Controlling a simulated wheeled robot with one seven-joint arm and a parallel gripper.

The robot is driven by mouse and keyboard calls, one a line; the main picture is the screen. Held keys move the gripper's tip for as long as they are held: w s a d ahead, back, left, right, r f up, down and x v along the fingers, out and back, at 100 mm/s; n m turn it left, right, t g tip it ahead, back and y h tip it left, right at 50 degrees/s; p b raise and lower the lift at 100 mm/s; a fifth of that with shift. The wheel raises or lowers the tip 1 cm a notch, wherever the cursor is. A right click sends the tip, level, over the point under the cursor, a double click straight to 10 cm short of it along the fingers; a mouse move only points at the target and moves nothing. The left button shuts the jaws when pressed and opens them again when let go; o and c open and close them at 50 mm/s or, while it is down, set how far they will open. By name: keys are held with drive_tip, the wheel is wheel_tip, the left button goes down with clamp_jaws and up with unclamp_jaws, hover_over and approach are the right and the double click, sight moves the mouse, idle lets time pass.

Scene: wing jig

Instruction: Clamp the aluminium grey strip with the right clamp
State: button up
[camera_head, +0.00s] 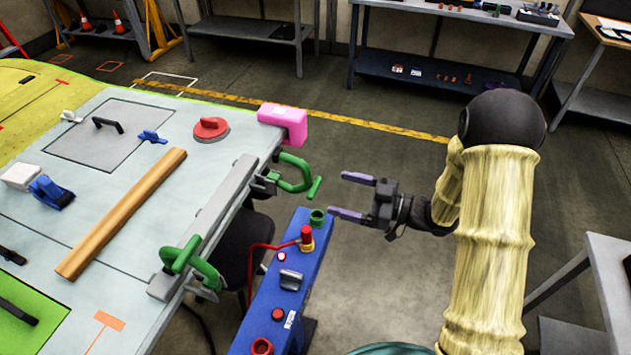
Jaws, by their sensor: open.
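The aluminium grey strip (212,220) lies along the right edge of the pale work table. A green clamp (294,174) sits at the strip's far end, and a second green clamp (190,264) sits at its near end. Which one the task calls right, and whether either is tightened, I cannot tell. My gripper (352,196) is open and empty. Its two purple fingers point left, over the far end of the blue bench and to the right of the far clamp, apart from it.
A blue bench (272,318) with red and green knobs and a red cable stands beside the table. A pink block (283,122), a red disc (211,129) and a wooden bar (125,213) are on the table (190,110). The floor beyond my gripper is clear.

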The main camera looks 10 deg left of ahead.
sight(318, 187)
drive_tip(key=a, duration=0.2)
drive_tip(key=a+p, duration=0.1)
drive_tip(key=a, duration=0.2)
drive_tip(key=a+p, duration=0.1)
drive_tip(key=a, duration=0.1)
drive_tip(key=shift+w+a, duration=0.3)
drive_tip(key=shift+a, duration=0.1)
